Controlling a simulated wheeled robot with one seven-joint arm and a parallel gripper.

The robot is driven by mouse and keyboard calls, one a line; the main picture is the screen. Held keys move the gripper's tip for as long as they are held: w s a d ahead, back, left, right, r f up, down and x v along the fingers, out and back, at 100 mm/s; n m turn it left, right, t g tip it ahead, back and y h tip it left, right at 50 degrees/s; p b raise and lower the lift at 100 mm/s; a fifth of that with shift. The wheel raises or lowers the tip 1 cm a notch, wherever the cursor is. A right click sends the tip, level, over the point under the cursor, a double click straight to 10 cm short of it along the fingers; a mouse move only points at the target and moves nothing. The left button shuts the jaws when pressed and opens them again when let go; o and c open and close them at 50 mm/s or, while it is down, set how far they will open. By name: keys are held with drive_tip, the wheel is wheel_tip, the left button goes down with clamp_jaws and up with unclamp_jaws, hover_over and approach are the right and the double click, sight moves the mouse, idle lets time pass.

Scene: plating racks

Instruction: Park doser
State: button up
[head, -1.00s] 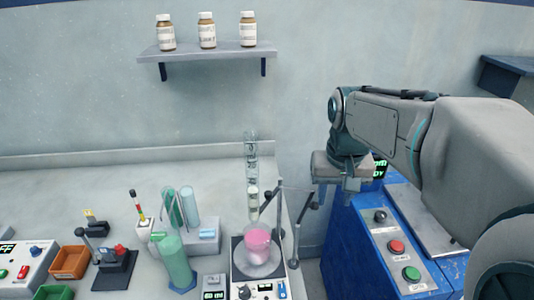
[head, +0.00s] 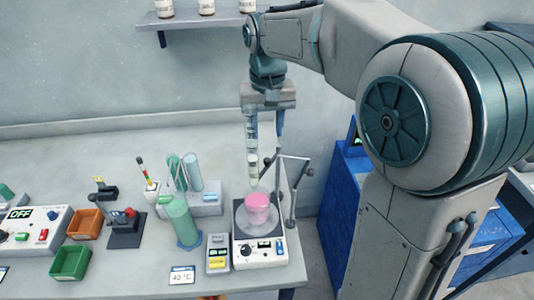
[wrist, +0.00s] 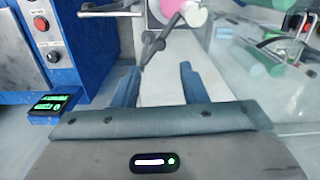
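The doser (head: 252,140), a clear upright graduated tube, hangs above a pink-filled beaker (head: 256,206) on a white stirrer unit (head: 262,252). A thin jointed metal arm (head: 291,180) stands beside it at the right. My gripper (head: 266,125) points down at the tube's upper part, which it partly hides in the head view. In the wrist view my gripper (wrist: 158,72) is open, with nothing visible between its two blue fingers. There, dark joints of the metal arm (wrist: 155,45) lie just beyond the fingertips, and the pink beaker (wrist: 183,8) shows at the top edge.
A green cylinder (head: 182,222), a tube rack (head: 205,207) and a small keypad box (head: 218,254) stand left of the stirrer. Orange (head: 85,223) and green (head: 70,262) bins are farther left. A blue cabinet (head: 343,210) stands right of the bench.

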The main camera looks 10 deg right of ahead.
sight(267, 159)
wheel_tip(267, 159, down, 9)
drive_tip(key=shift+p, duration=0.45)
clamp_jaws()
